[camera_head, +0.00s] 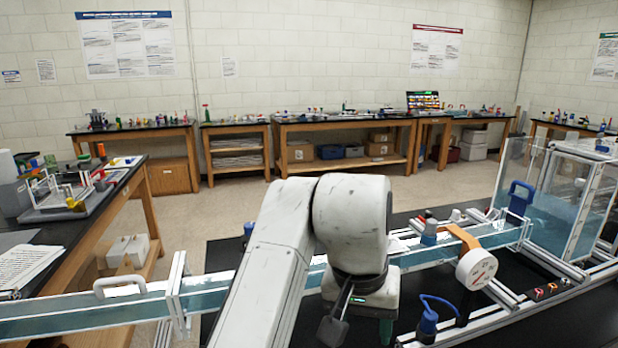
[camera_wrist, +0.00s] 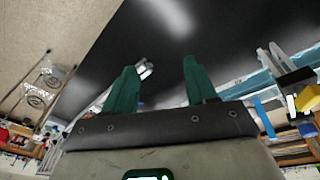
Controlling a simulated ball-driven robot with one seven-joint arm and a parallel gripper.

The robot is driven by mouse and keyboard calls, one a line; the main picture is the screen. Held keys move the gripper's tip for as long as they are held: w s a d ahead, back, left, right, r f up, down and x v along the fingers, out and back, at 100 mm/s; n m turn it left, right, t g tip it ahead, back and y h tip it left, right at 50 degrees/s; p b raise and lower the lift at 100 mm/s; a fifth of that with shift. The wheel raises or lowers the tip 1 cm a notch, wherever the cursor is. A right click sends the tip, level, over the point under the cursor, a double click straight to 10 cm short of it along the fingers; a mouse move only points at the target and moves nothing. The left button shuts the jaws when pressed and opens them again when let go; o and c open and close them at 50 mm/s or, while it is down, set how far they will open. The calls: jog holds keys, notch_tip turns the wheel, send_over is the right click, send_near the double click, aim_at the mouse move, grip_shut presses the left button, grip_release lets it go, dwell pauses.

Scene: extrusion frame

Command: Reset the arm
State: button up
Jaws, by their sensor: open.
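My arm rises through the middle of the head view as worn white links and hides part of the bench behind it. My gripper (camera_wrist: 160,64) shows in the wrist view with two green fingers spread apart and nothing between them. Beyond the fingertips is a plain black surface. In the head view the fingers are mostly hidden behind the arm, with only a bit of green low beside the wrist.
A long water channel (camera_head: 75,312) on an extrusion frame crosses the head view. A white round gauge (camera_head: 477,268), a blue-handled part (camera_head: 428,322) and a clear tank (camera_head: 570,205) stand at the right. A cluttered wooden bench (camera_head: 75,235) is at the left.

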jog(key=s+d+f+t+h, duration=0.1)
jog(key=s+d+f+h, duration=0.15)
jog(key=d+f, duration=0.75)
jog(key=s+d+f+t+h, duration=0.1)
jog(key=s+d+f, duration=0.3)
jog(key=d, duration=0.9)
jog(key=s+d+f+n+g+y, duration=0.1)
jog(key=s+d+f+n+y, duration=0.1)
jog(key=s+f, duration=0.9)
jog(key=s+a+f+y, duration=0.1)
jog(key=s+a+f, duration=0.1)
jog(key=s, duration=0.4)
jog(key=s+a+f+g+y, duration=0.1)
jog(key=s+a+f+y, duration=0.1)
jog(key=s, duration=0.5)
notch_tip(320, 180, down, 2)
jog(key=shift+a+f+n+g, duration=0.1)
jog(key=shift+a+n+g, duration=0.25)
jog(key=shift+a, duration=0.45)
